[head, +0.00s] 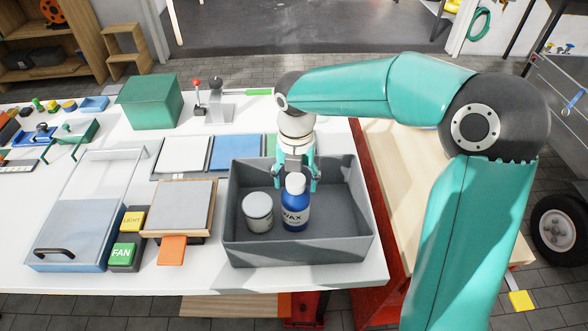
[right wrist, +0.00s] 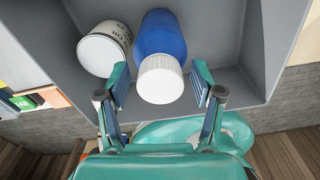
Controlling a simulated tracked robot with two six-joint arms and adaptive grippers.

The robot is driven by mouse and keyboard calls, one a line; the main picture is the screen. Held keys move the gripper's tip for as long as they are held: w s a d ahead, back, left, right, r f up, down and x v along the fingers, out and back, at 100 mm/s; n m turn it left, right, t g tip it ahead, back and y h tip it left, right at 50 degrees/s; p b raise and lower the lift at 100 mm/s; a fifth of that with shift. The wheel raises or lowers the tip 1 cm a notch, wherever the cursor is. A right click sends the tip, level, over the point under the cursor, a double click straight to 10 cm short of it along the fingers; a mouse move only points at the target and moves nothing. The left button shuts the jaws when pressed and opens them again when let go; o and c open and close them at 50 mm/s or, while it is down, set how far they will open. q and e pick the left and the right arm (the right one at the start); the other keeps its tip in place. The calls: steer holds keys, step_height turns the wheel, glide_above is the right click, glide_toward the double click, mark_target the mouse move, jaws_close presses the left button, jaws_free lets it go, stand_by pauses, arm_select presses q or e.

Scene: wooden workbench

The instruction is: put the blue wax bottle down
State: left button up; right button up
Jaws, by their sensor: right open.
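The blue wax bottle (head: 296,207) with a white cap stands upright in the grey bin (head: 300,251), near its front middle. In the right wrist view the bottle (right wrist: 162,37) shows with its white cap (right wrist: 160,80) toward my fingers. My right gripper (head: 299,178) is at the bottle's top, reaching down into the bin from behind. In the right wrist view its fingers (right wrist: 161,87) are spread to both sides of the cap, with a gap on each side. My left gripper is not in view.
A white labelled jar (head: 258,213) stands in the bin just left of the bottle; it also shows in the right wrist view (right wrist: 104,49). The bin's right side is empty. A wooden-edged grey board (head: 180,207) and FAN and LIGHT buttons (head: 126,236) lie left of the bin.

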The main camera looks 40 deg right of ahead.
step_height(320, 180, up, 12)
steer(key=p, duration=0.1)
stand_by(0.4)
stand_by(0.4)
